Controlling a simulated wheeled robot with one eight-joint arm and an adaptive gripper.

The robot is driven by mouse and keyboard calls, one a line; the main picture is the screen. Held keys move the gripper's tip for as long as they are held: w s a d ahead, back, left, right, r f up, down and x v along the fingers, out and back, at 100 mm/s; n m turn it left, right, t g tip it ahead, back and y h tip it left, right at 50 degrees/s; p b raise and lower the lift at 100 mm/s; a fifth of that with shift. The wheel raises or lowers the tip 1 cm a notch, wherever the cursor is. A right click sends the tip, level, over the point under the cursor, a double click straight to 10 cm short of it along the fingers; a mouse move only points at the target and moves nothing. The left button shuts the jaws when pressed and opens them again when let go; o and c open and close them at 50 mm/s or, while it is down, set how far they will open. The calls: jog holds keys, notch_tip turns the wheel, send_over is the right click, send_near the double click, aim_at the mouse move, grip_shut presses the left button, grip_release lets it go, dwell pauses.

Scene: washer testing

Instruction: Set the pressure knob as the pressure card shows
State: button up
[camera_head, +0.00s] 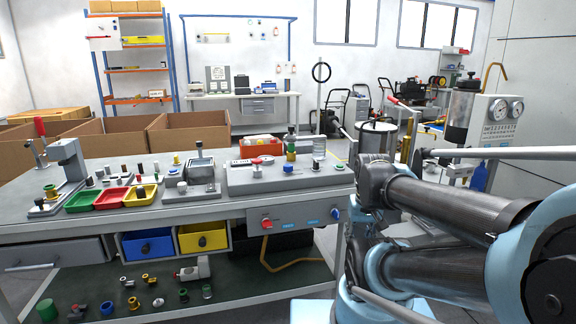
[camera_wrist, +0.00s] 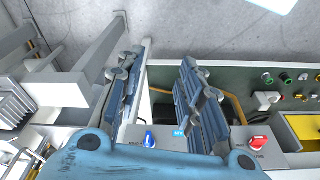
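A control panel (camera_head: 295,217) on the front of the workbench carries a red knob (camera_head: 266,223) at its left and a blue knob (camera_head: 335,213) at its right. In the wrist view the blue knob (camera_wrist: 149,140) and the red knob (camera_wrist: 258,142) appear in the lower part, with small blue labels between them. Their lettering is too small to read, so I cannot tell which is the pressure knob. My gripper (camera_wrist: 160,62) is open and empty, its two blue fingers apart and touching neither knob. I cannot make out the pressure card for certain.
The workbench (camera_head: 215,212) holds red, green and yellow trays and fixtures. Blue (camera_head: 147,243) and yellow (camera_head: 203,238) bins hang beneath it, above a green shelf with loose fittings. A gauge unit (camera_head: 497,115) stands at the right. Bare floor shows in the wrist view (camera_wrist: 220,30).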

jog(key=shift+o, duration=1.1)
jog(key=shift+s+a+r, duration=0.15)
jog(key=shift+r, duration=0.75)
notch_tip(320, 180, up, 27)
jog(key=m+g, duration=0.2)
jog(key=m, duration=0.3)
send_over(288, 165)
notch_tip(288, 165, down, 17)
jog(key=c, duration=1.1)
